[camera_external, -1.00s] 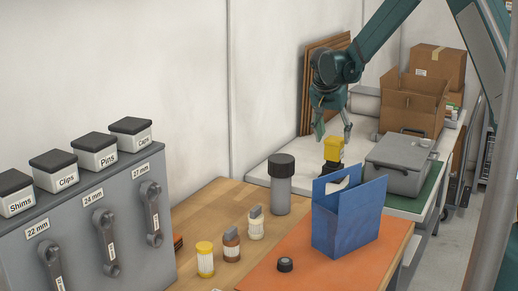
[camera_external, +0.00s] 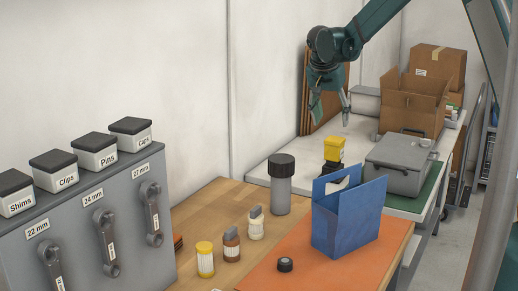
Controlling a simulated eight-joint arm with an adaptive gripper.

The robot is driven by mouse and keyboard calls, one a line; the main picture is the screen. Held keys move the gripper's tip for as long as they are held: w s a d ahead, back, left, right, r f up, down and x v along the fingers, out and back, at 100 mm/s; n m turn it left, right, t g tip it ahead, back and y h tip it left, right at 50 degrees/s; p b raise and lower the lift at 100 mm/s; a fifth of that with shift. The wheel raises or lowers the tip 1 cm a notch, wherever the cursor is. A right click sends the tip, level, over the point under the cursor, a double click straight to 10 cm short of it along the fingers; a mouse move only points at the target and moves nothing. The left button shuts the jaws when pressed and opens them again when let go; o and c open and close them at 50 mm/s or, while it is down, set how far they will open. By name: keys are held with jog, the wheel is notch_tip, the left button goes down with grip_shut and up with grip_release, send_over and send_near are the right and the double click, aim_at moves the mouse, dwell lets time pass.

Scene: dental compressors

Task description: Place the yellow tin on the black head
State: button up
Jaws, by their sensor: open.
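The yellow tin (camera_external: 334,149) sits on top of the black head (camera_external: 331,168), behind the blue bag-like holder. The tin looks slightly turned, and the lower part of the black head is partly hidden by the blue holder. My gripper (camera_external: 331,116) is above the tin, pointing down. Its fingers are spread apart and empty, with a clear gap between them and the tin.
A blue open holder (camera_external: 345,225) stands on the orange mat (camera_external: 275,272). A grey cylinder with a dark cap (camera_external: 280,190) stands to its left. A grey metal case (camera_external: 396,165) and open cardboard box (camera_external: 408,105) are to the right. Small bottles (camera_external: 231,246) stand in front.

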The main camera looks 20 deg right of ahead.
dwell(0.4)
jog(key=s+d+r+n+t+y, duration=0.1)
jog(key=s+d+r+n, duration=0.1)
jog(key=s+r, duration=0.9)
jog(key=s+d+r+n+t+y, duration=0.1)
jog(key=s+d+r+n, duration=0.15)
jog(key=s+r, duration=0.85)
jog(key=s+f+n+t, duration=0.1)
jog(key=s+f+n, duration=0.1)
jog(key=s, duration=1.2)
jog(key=s+f+n+t+y, duration=0.1)
jog(key=s+f+n, duration=0.1)
jog(key=s, duration=1.3)
jog(key=shift+d+f, duration=0.4)
jog(key=shift+f, duration=0.2)
